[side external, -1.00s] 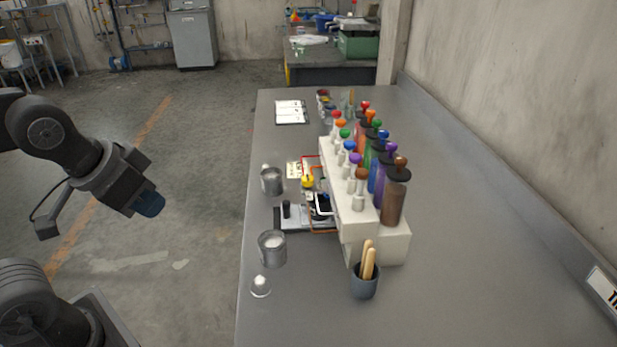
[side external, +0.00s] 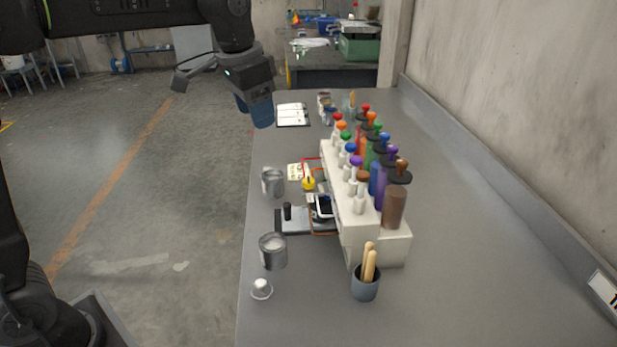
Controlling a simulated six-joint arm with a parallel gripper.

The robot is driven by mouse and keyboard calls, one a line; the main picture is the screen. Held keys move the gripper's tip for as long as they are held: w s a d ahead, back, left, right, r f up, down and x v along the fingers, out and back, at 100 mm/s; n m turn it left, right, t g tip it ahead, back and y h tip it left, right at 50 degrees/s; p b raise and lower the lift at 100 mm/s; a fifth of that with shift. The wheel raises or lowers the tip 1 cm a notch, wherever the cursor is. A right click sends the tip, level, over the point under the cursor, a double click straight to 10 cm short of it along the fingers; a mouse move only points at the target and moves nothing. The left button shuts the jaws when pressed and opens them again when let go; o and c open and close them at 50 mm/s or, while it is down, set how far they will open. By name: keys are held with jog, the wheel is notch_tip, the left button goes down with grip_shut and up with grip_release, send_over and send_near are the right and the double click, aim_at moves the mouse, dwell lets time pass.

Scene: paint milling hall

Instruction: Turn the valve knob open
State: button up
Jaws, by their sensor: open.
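Several coloured round knobs (side external: 349,147) top a row of small valves along the white dispenser rack on the bench. A small yellow round part (side external: 308,184) stands in front of the rack, beside a red frame. I cannot tell for sure which of these is the valve knob, or how far it is turned. My gripper (side external: 254,110) is open and empty, with blue fingertips pointing down. It is near the bench's left edge, left of the clipboard in the picture and apart from the rack and the yellow part.
Tall coloured bottles (side external: 396,205) stand on the rack. Two metal cans (side external: 272,252) stand at the left edge, with a black-and-silver device (side external: 293,220) between them. A cup of wooden sticks (side external: 365,283) is in front. The bench right of the rack is clear.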

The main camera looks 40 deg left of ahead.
jog(key=w+f+m+g, duration=0.1)
jog(key=w+f, duration=0.1)
jog(key=w, duration=0.5)
jog(key=m+g, duration=0.1)
jog(key=m, duration=0.1)
send_near(309, 180)
notch_tip(309, 180, down, 9)
jog(key=shift+w+f, duration=0.1)
jog(key=c, duration=0.9)
jog(key=shift+c, duration=0.2)
